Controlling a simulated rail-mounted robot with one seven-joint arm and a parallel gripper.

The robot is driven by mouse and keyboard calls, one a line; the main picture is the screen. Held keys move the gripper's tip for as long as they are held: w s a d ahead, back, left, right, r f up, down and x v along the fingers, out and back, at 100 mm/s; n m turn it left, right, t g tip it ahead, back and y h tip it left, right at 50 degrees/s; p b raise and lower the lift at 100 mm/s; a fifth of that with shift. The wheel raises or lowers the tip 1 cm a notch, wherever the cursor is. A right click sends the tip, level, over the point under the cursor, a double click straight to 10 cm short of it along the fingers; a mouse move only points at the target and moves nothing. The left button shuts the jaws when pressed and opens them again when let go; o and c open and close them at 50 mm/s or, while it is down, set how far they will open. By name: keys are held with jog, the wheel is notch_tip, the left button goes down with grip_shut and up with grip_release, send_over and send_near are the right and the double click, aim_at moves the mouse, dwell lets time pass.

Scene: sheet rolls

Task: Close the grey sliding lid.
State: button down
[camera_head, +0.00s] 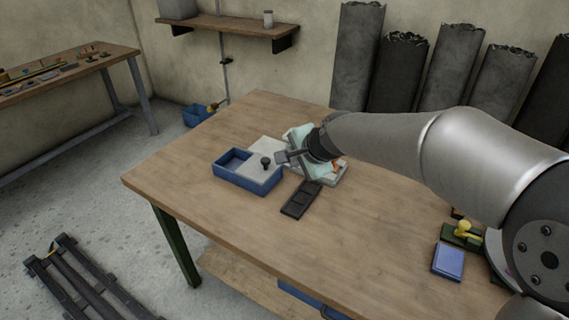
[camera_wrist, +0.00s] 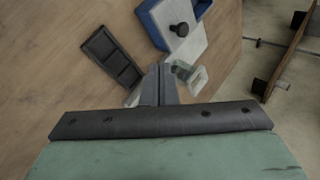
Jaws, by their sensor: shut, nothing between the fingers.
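A blue box (camera_head: 244,184) stands on the table, with its left part open. The grey lid (camera_head: 262,173) covers the box's right part and extends beyond its back right side. The lid has a dark knob (camera_head: 265,162). In the wrist view the lid (camera_wrist: 190,46), the knob (camera_wrist: 181,29) and the blue box (camera_wrist: 153,32) show near the top. My gripper (camera_head: 281,157) is shut and empty, to the right of the knob and apart from it. Its fingers (camera_wrist: 158,72) also show in the wrist view, which does not settle their height above the table.
A black compartment tray (camera_head: 301,199) lies in front of my gripper. A light-coloured holder (camera_head: 331,177) is partly hidden beneath my wrist. A blue block (camera_head: 448,261) and a green-and-yellow item (camera_head: 462,232) lie at right. The table's front left is clear.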

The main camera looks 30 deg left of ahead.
send_near(267, 166)
notch_tip(267, 166, down, 3)
jog(key=shift+w+a+f+p, duration=0.15)
jog(key=shift+w+a+p, duration=0.2)
jog(key=shift+a, duration=0.35)
jog(key=shift+w+a+f+p, duration=0.15)
jog(key=shift+w+a+p, duration=0.15)
jog(key=shift+a, duration=0.4)
